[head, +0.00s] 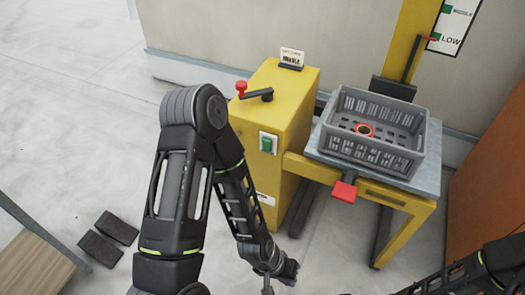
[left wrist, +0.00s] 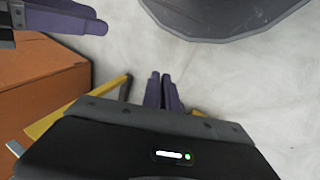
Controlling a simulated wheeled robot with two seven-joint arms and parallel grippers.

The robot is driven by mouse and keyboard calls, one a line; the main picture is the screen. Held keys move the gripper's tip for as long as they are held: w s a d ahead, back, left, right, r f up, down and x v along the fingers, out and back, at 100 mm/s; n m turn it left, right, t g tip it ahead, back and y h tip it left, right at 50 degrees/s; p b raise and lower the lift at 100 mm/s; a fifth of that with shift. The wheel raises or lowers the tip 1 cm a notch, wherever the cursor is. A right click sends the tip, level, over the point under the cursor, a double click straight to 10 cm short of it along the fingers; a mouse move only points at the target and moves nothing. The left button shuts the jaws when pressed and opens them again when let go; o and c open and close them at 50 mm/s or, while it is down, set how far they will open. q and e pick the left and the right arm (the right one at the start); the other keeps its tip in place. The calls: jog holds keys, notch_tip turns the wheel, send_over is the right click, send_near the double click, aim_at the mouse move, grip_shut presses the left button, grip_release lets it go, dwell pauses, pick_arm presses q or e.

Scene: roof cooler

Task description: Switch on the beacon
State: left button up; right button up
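No part is clearly a beacon. A yellow cabinet (head: 285,85) carries a green push switch (head: 267,142) in a pale housing on its front; whether it is pressed cannot be told. A crank with a red knob (head: 241,87) sits on top. My left arm hangs in front of the cabinet, with its gripper low near the bottom edge, below and apart from the switch. In the left wrist view, my left gripper (left wrist: 165,78) has its fingers together with nothing visible between them. My right gripper (left wrist: 90,18) shows at the top left there; its opening is unclear.
A grey crate (head: 378,105) with a red ring-shaped thing (head: 364,130) inside stands on a lift platform (head: 432,165). A red pedal-like block (head: 344,191) juts out in front. A LOW marker board (head: 452,28) is behind. Dark blocks (head: 112,231) lie on open floor at left.

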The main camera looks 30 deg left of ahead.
pick_arm(q)
jog(key=w+a+t+b, duration=0.1)
jog(key=w+a+b, duration=0.1)
jog(key=w, duration=0.1)
jog(key=w+a+t+b, duration=0.1)
jog(key=w+a+b, duration=0.1)
jog(key=w+b, duration=0.1)
jog(key=w+a+t+y+b, duration=0.1)
jog(key=w+a+b, duration=0.1)
jog(key=w, duration=0.3)
jog(key=shift+w+a+f+t+b, duration=0.1)
jog(key=shift+w+f+t+b, duration=0.1)
jog(key=shift+t+b, duration=0.1)
grip_shut()
jog(key=w+a+r+m+t+y+b, duration=0.1)
jog(key=w+a+r+m+t+b, duration=0.1)
jog(key=w+a+r+t+b, duration=0.35)
jog(key=w+a+r+m+t+y+b, duration=0.1)
jog(key=a+r+m+t+y+b, duration=0.1)
jog(key=a+r+m+b, duration=0.7)
notch_tip(320, 180, up, 4)
jog(key=a+m, duration=0.2)
jog(key=m, duration=0.6)
jog(key=shift+a+m+t, duration=0.3)
jog(key=shift+a+t, duration=0.05)
jog(key=shift+w, duration=0.15)
